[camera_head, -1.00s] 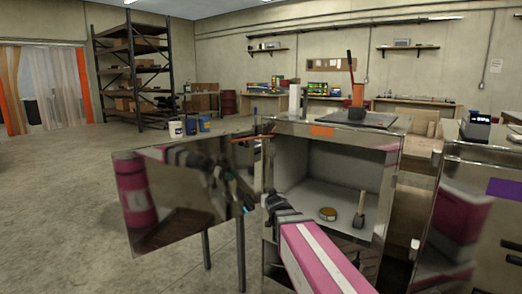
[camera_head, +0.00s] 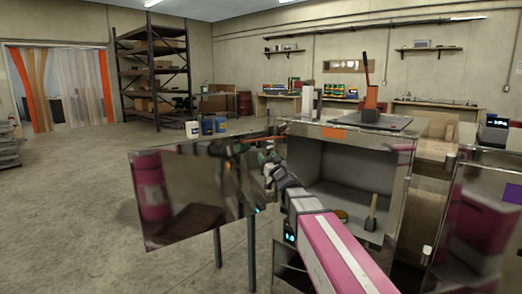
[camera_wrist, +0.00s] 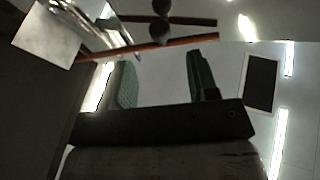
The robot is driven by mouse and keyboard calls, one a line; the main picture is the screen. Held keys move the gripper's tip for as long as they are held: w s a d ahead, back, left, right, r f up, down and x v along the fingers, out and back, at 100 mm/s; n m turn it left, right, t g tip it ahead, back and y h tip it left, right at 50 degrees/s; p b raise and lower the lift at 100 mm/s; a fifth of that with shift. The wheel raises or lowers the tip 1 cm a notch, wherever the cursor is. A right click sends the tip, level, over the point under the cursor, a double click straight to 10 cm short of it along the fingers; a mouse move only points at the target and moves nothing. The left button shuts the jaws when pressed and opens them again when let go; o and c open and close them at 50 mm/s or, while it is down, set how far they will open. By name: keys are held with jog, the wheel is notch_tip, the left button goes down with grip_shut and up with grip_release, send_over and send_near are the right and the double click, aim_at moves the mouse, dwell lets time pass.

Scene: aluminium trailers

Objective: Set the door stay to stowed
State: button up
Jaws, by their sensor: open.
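The door stay (camera_head: 262,138) is a thin orange-red bar at the top of the open mirrored door (camera_head: 180,195), between door and cabinet. In the wrist view a red-orange bar (camera_wrist: 165,46) crosses just beyond my fingers, with a similar bar above it that may be a reflection. My gripper (camera_head: 268,162) is just below the stay, at the door's hinge side. In the wrist view my gripper (camera_wrist: 160,82) is open, with two green-padded fingers apart and nothing between them. I cannot tell if it touches the bar.
The metal cabinet (camera_head: 347,160) stands open, with a brush (camera_head: 371,212) inside. A black plate with an orange tool (camera_head: 370,100) lies on top. Another shiny cabinet (camera_head: 485,215) stands close on the right.

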jog(key=x, duration=0.6)
jog(key=shift+w+a, duration=0.25)
jog(key=shift+w, duration=0.05)
jog(key=shift+r, duration=0.1)
grip_shut()
